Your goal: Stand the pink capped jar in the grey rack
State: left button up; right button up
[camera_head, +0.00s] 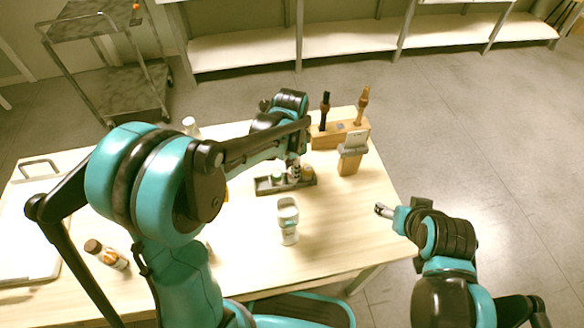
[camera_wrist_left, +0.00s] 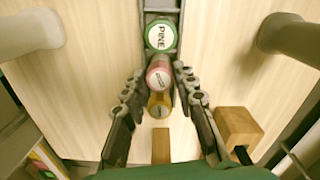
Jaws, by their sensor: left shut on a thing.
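The grey rack (camera_head: 268,189) is a narrow tray on the table; part of it also shows at the top of the left wrist view (camera_wrist_left: 161,5). A green capped jar (camera_wrist_left: 161,37) marked PINE and an orange capped jar (camera_wrist_left: 159,106) stand along it. The pink capped jar (camera_wrist_left: 159,78) is between these two in the left wrist view. My left gripper (camera_head: 294,167) is shut on the pink jar, over the rack. Whether the jar's base touches the rack floor is hidden.
A white object (camera_head: 288,220) stands in front. A brown-capped bottle (camera_head: 106,253) lies at left. The table's front right is clear.

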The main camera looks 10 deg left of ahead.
pick_arm(q)
jog(key=o, duration=0.9)
jog(key=shift+f, duration=0.1)
jog(key=shift+o, duration=0.2)
notch_tip(320, 180, up, 11)
jog(key=p, duration=0.5)
jog(key=s+a+r+n+t, duration=0.1)
jog(key=s+a+n+t, duration=0.2)
jog(key=s+a+n, duration=0.1)
jog(key=s+a+r+n+t, duration=0.2)
jog(key=s+n, duration=0.4)
jog(key=s, duration=0.3)
jog(key=shift+s+a+r+n+t, duration=0.35)
jog(key=shift+a+t, duration=0.5)
jog(key=shift+t, duration=0.35)
jog(key=shift+f, duration=0.1)
